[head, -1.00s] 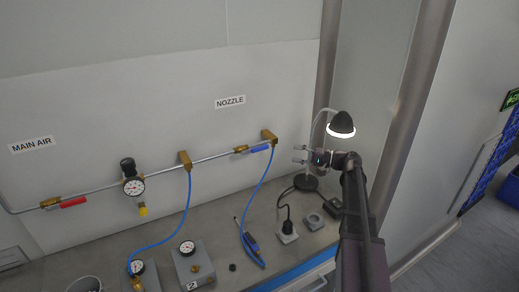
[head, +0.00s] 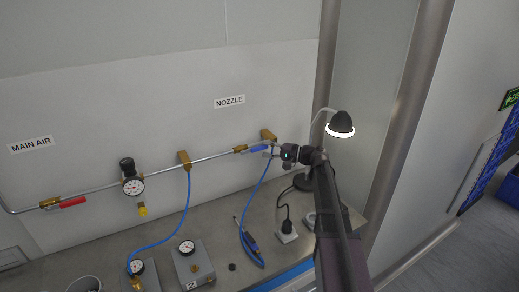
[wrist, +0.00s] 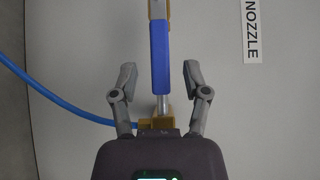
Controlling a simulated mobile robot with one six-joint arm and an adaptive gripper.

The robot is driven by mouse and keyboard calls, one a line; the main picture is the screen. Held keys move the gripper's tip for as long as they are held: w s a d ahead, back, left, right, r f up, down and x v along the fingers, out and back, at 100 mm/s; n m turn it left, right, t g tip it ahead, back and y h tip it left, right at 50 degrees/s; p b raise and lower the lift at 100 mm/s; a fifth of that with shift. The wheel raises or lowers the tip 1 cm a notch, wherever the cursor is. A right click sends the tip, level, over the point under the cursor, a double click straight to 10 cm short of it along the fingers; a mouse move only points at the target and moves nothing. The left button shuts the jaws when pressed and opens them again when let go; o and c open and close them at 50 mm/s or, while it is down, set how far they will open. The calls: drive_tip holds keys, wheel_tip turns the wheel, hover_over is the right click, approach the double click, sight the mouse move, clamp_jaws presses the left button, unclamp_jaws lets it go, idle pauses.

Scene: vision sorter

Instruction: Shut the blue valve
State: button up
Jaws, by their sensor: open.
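The blue valve handle (head: 258,149) lies along the metal pipe below the NOZZLE label in the head view, in line with the pipe. In the wrist view the blue handle (wrist: 160,58) runs lengthwise between the spread fingers of my gripper (wrist: 161,82), with clear gaps on both sides. The brass valve body (head: 240,149) sits at the handle's left end. In the head view my gripper (head: 272,150) is open, around or just in front of the handle's right end. I cannot tell its exact depth from the wall.
A red valve handle (head: 72,202) is on the pipe far left under MAIN AIR. A pressure gauge (head: 133,186) hangs from the pipe. A blue hose (head: 262,185) drops from the right brass fitting (head: 268,136). A lit lamp (head: 340,124) stands right of my gripper.

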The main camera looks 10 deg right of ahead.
sight(255, 150)
drive_tip(key=shift+x, duration=1.35)
drive_tip(key=shift+c, duration=0.2)
clamp_jaws()
